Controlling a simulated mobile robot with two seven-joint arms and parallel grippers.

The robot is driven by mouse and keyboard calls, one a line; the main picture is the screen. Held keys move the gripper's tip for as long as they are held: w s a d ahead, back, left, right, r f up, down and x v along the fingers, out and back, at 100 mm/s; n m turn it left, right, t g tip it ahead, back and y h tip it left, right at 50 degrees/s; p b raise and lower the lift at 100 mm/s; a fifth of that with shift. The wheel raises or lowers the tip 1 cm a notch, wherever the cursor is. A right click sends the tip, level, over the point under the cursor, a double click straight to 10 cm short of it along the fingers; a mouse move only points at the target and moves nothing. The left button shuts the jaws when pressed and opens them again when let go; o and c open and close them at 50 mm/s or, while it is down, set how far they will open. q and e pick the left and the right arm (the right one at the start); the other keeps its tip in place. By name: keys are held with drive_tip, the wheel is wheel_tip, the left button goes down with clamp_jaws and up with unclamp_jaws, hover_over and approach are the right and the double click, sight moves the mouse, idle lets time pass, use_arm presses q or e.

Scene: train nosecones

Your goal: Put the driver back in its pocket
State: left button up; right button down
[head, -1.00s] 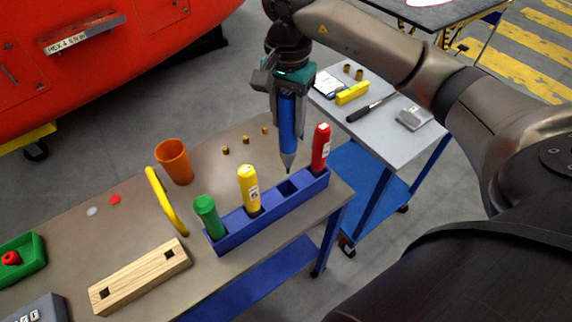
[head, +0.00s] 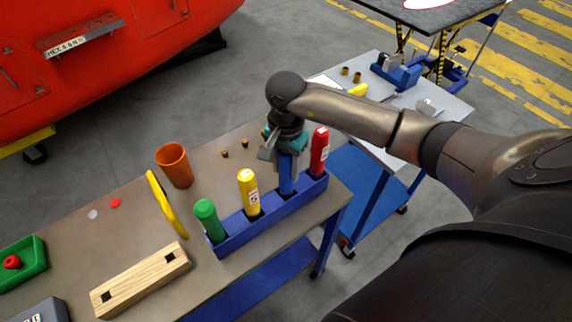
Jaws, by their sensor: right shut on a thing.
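The blue driver (head: 286,182) stands upright in the blue pocket rack (head: 237,241), in the pocket between the yellow driver (head: 248,192) and the red driver (head: 319,152). Its lower part is hidden inside the rack. My right gripper (head: 287,166) is shut on the upper part of the blue driver, just above the rack. A green driver (head: 209,219) stands in the rack's left end. My left gripper is not in view.
The red and yellow drivers stand close on either side of my right gripper. An orange cup (head: 174,165), a yellow curved piece (head: 165,203) and a wooden block (head: 140,279) are to the left. A grey side table (head: 440,106) stands behind at right.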

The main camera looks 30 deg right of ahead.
drive_tip(key=shift+f, duration=0.1)
drive_tip(key=shift+c, duration=1.9)
unclamp_jaws()
drive_tip(key=shift+r, duration=0.35)
wheel_tip(320, 180, up, 12)
drive_tip(key=shift+f+b, duration=0.15)
drive_tip(key=shift+b, duration=0.5)
